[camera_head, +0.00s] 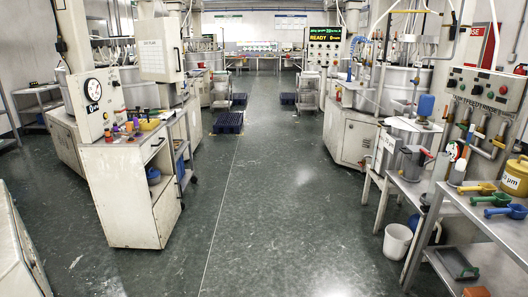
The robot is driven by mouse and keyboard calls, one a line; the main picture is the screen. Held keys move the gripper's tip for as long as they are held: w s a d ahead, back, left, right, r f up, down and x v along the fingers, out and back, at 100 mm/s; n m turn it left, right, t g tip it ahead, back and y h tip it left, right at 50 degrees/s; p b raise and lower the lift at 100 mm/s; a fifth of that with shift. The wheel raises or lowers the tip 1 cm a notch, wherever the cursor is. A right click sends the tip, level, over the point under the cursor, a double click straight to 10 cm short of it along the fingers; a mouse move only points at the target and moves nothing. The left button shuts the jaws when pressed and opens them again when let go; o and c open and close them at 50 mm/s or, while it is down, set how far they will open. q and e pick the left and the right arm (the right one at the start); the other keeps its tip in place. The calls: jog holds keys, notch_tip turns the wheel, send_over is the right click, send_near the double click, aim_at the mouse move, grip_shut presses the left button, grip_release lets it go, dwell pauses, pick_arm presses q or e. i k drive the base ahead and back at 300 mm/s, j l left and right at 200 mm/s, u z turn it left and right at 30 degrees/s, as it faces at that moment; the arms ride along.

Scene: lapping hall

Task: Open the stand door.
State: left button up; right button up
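A worn white stand (125,200), a low cabinet, stands on the floor at left. Its broad side faces me and its narrower front is turned to the right, seen at a steep angle. A dark handle (157,143) shows high on that front. Below it is an opening with a blue item (153,174), and a pale lower panel that may be the door (166,210). I cannot tell whether the door is shut or ajar. Small coloured bottles and a yellow bin (150,124) sit on the stand's top. Neither of my grippers is in view.
The green floor aisle (265,190) is clear ahead. A lapping machine (95,95) stands behind the stand. At right is a steel bench (470,205) with scoops and a yellow tub; a white bucket (397,242) is beside it. A pale cabinet (14,250) is at lower left.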

aim_at(167, 210)
jog(key=i+u, duration=0.2)
jog(key=i, duration=1.6)
jog(key=i+u, duration=0.25)
jog(key=i, duration=0.2)
jog(key=i+u, duration=0.25)
jog(key=i, duration=0.2)
jog(key=i+l+u, duration=0.25)
jog(key=i, duration=0.2)
jog(key=i+l+u, duration=0.25)
jog(key=i, duration=0.2)
